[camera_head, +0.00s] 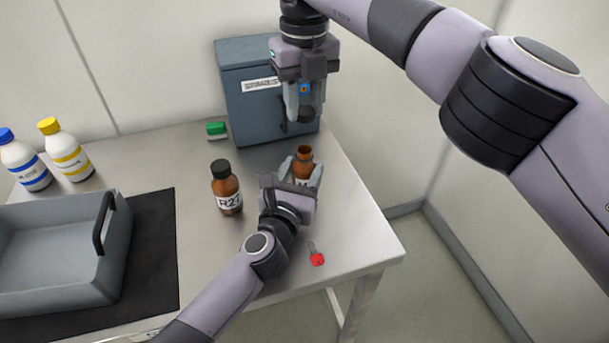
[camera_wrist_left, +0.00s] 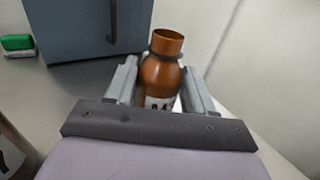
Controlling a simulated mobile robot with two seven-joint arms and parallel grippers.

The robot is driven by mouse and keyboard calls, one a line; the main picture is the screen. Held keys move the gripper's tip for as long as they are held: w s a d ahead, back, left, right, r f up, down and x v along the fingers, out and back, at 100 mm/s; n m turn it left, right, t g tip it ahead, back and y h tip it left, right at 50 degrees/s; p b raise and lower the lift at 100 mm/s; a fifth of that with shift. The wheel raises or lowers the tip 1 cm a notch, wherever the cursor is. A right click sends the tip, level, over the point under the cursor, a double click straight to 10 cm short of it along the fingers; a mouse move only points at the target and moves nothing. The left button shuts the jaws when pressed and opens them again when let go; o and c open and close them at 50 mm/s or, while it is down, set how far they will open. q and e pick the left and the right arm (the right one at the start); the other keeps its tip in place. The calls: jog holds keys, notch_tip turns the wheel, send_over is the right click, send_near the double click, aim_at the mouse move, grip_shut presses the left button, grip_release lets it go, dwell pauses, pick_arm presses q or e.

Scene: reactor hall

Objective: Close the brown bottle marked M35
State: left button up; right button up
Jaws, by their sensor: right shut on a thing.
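The brown bottle marked M35 (camera_head: 304,164) stands near the right end of the bench, its mouth open with no cap on. Only part of its label shows. It also shows in the left wrist view (camera_wrist_left: 161,72), between the fingers. My left gripper (camera_head: 304,174) has one finger on each side of the bottle, against its body. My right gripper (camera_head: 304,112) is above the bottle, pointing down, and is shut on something.
A brown bottle marked R27 (camera_head: 227,190) with a black cap stands left of my left gripper. A grey-blue cabinet (camera_head: 250,104) stands behind. A green object (camera_head: 217,130), a red-headed object (camera_head: 317,259), a grey tray (camera_head: 60,245) and two white bottles (camera_head: 66,152) are also on the bench.

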pick_arm(q)
grip_shut()
pick_arm(e)
send_over(304, 149)
jog(key=shift+f, duration=2.55)
jog(key=shift+f, duration=0.85)
jog(key=shift+f, duration=0.6)
